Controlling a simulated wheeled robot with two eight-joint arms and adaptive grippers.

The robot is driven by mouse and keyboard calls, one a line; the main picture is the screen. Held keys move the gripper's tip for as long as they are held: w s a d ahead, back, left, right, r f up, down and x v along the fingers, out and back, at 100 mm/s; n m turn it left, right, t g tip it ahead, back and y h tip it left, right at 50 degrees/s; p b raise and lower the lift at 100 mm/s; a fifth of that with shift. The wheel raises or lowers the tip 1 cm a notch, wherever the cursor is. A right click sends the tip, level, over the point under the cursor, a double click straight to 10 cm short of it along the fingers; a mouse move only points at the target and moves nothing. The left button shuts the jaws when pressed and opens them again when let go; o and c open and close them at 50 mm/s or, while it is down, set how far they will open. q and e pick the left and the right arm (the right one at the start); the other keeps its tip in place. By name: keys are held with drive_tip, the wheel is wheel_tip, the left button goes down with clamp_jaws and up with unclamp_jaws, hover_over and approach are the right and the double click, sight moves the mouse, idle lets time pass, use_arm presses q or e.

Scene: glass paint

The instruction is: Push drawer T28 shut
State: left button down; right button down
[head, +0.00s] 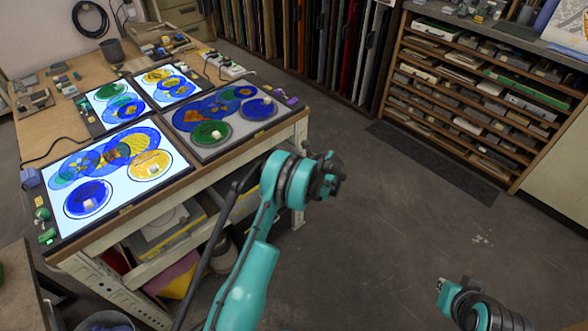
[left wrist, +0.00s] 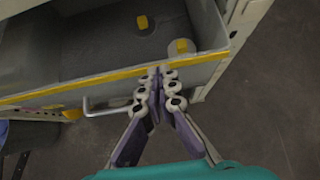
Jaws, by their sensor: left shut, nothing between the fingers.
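An open grey drawer with a yellow front edge (left wrist: 60,88) fills the upper part of the left wrist view. A silver bar handle (left wrist: 100,108) sits on its front. I cannot read any label on it, so its number is not clear. My left gripper (left wrist: 160,72) is shut and empty, its purple-and-grey fingers together. Its tips are at the yellow front edge, right of the handle; I cannot tell whether they touch. In the head view my left arm reaches up beside the table, and its fingers are hidden. Only a joint of my right arm shows at lower right; its gripper is out of view.
A wooden worktable (head: 90,72) with lit glass-paint panels (head: 110,170) stands at left. Below it are yellow-edged trays. A shelf rack (head: 480,85) stands at right. The grey floor between is clear.

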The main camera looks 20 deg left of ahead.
use_arm(q)
drive_tip(key=w+a, duration=0.3)
drive_tip(key=a, duration=0.5)
drive_tip(key=shift+w+a+b, duration=0.3)
drive_tip(key=shift+a+b, duration=0.05)
drive_tip(key=shift+b, duration=0.1)
use_arm(e)
drive_tip(key=shift+d+f, duration=0.1)
drive_tip(key=shift+f, duration=0.35)
use_arm(q)
drive_tip(key=shift+a+r, duration=0.1)
drive_tip(key=shift+r, duration=0.05)
